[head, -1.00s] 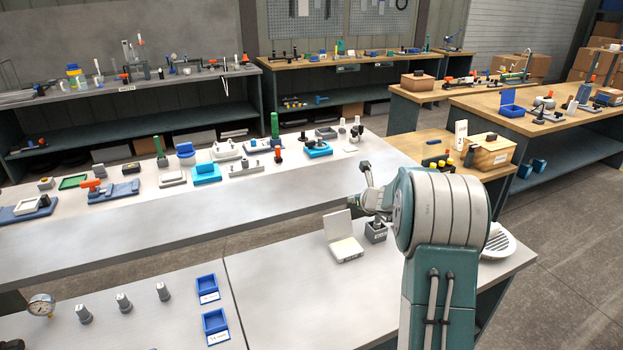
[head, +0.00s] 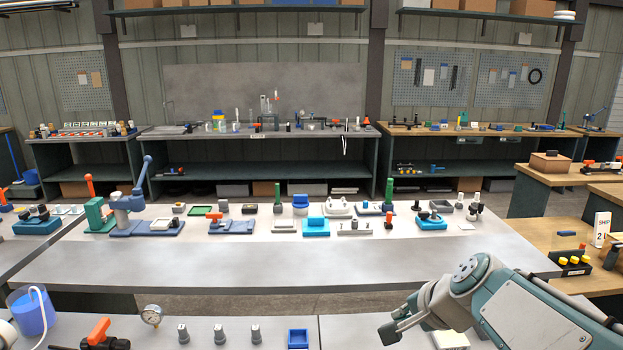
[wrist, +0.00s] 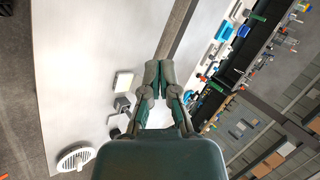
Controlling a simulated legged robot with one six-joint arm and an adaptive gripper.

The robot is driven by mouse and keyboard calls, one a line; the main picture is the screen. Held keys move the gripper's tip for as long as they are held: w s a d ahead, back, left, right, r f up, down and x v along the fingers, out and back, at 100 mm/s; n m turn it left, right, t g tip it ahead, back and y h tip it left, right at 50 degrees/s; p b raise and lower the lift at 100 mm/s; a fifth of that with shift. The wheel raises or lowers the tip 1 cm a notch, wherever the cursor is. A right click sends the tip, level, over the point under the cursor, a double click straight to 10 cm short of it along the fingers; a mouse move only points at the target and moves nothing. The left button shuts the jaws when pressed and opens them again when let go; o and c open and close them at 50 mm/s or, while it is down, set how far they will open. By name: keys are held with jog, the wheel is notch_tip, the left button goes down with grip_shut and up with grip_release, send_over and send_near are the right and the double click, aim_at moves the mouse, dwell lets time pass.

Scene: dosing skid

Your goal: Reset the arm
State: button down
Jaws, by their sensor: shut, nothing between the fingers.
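My gripper (head: 391,333) is at the lower right of the head view, above the near bench and clear of its surface. The wrist view shows its two fingers (wrist: 159,74) together at the tips, with nothing held between them. My arm reaches in from the lower right corner of the head view and hides part of the near bench. In the wrist view, a white open box (wrist: 123,81) and a small grey block (wrist: 121,104) stand on the bench beside the fingers, apart from them.
The near bench (head: 365,328) holds a pressure gauge (head: 151,315), several grey knobs, a blue box (head: 298,338) and an orange-handled valve (head: 100,332). A blue container (head: 35,312) stands at far left. The middle bench (head: 300,262) has a clear front strip. A round white vent (wrist: 74,158) shows in the wrist view.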

jog(key=s+f+n+h, duration=0.1)
jog(key=s+n+h, duration=0.1)
jog(key=s+n, duration=0.3)
jog(key=s+f+n+g+h, duration=0.1)
jog(key=s+n, duration=0.5)
jog(key=s, duration=0.6)
jog(key=shift+f+h, duration=0.25)
jog(key=shift+h, duration=0.15)
